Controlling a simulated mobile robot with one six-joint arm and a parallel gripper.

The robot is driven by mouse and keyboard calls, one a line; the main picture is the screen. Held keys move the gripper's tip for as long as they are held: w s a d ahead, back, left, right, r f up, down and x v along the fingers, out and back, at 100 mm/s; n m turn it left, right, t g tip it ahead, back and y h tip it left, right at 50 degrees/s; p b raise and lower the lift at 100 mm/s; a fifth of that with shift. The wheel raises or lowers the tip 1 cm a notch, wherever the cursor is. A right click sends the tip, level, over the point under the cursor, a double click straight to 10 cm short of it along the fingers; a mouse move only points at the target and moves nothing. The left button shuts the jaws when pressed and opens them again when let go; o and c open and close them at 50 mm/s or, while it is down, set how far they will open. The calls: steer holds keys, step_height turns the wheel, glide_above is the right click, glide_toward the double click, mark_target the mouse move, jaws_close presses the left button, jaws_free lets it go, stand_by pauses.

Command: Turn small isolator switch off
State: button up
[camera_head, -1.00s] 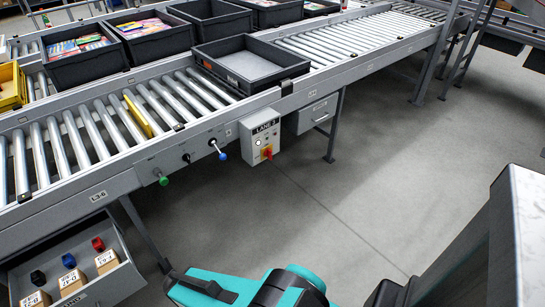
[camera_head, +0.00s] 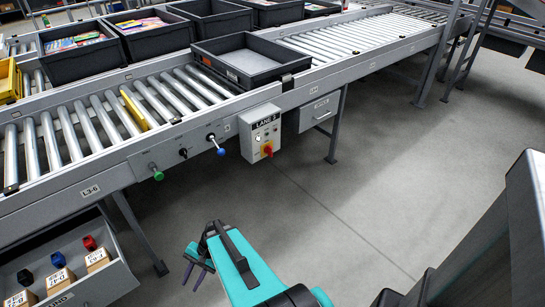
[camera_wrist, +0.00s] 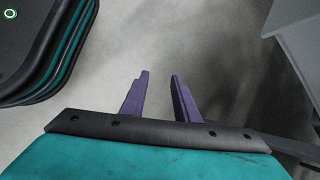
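A small red rotary switch on a yellow plate (camera_head: 268,149) sits low on the front of the grey LANE control box (camera_head: 261,133), on the conveyor's side. It looks like the isolator switch; its handle angle is too small to read. My gripper (camera_head: 195,272) is below and to the left of the box, well apart from it, with its dark purple fingers pointing left and down. In the wrist view the two fingers (camera_wrist: 160,78) stand apart with only bare floor between them, so the gripper is open and empty. The switch is not in the wrist view.
Green (camera_head: 157,173), black (camera_head: 183,153) and blue (camera_head: 219,150) controls stick out of the conveyor side, left of the box. An open drawer (camera_head: 105,285) with small boxes is at lower left. A conveyor leg (camera_head: 338,125) stands right of the box. Open floor lies in front.

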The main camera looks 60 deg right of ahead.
steer(key=w+d+r+m+t+b, duration=0.1)
steer(key=w+d+m+t+b, duration=0.15)
steer(key=d, duration=0.35)
steer(key=w+d+r+m+t+b, duration=0.1)
steer(key=w+d+r+m+t, duration=0.2)
steer(key=d, duration=0.4)
steer(key=m+t+h+b, duration=0.9)
steer(key=m+h, duration=0.4)
steer(key=m, duration=0.6)
glide_toward(272, 150)
steer(key=s+p, duration=0.1)
steer(key=s, duration=0.3)
steer(key=shift+s+a+f+t, duration=0.25)
steer(key=shift+a+t, duration=0.1)
steer(key=shift+a, duration=0.15)
steer(key=shift+w, duration=0.15)
steer(key=b+x, duration=0.1)
steer(key=x, duration=1.2)
steer(key=shift+w+f+b, duration=0.1)
steer(key=shift+w+b, duration=0.25)
